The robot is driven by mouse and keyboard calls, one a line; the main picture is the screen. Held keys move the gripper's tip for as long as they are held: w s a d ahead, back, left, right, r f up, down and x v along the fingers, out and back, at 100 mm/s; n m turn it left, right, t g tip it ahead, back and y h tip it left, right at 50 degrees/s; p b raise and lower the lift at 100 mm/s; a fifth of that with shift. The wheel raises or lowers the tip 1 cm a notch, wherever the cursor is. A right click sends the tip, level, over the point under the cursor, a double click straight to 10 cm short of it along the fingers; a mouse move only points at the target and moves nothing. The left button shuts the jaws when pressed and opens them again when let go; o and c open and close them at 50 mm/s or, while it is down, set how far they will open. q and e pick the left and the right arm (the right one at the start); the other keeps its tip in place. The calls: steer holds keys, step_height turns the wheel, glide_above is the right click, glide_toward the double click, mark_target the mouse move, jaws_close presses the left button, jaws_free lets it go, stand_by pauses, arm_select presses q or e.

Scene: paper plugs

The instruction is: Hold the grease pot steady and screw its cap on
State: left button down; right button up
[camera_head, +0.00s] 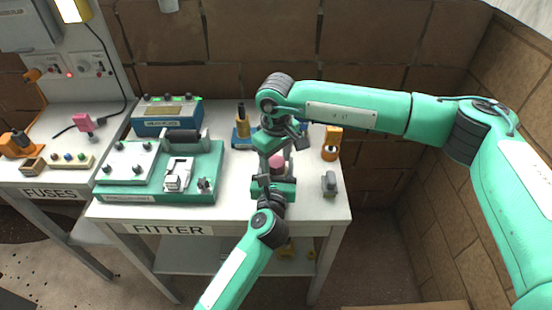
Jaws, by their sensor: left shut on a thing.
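A small pink round thing (277,160) shows between my two grippers over the FITTER table, apparently the grease pot or its cap; most of it is hidden. My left gripper (274,183), on the arm from the bottom, is shut at its near side, low over the table, apparently on the pot. My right gripper (278,143), on the arm from the right, points down just above the pink part. Its fingertips are too small and covered to tell whether they are open or hold the cap. I cannot tell whether pot and cap touch.
On the table (310,208), a teal machine (150,197) and a blue box (166,116) stand left. A blue stand with a yellow cylinder (242,119) is behind. An orange-yellow thing (332,140) and a grey piece (329,183) stand right. The front right corner is clear.

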steer(key=shift+s+a, duration=0.1)
steer(key=shift+r, duration=2.3)
steer(key=o, duration=0.5)
steer(key=shift+o, duration=0.2)
step_height(320, 180, up, 12)
arm_select(q)
steer(key=shift+c, duration=2)
jaws_free()
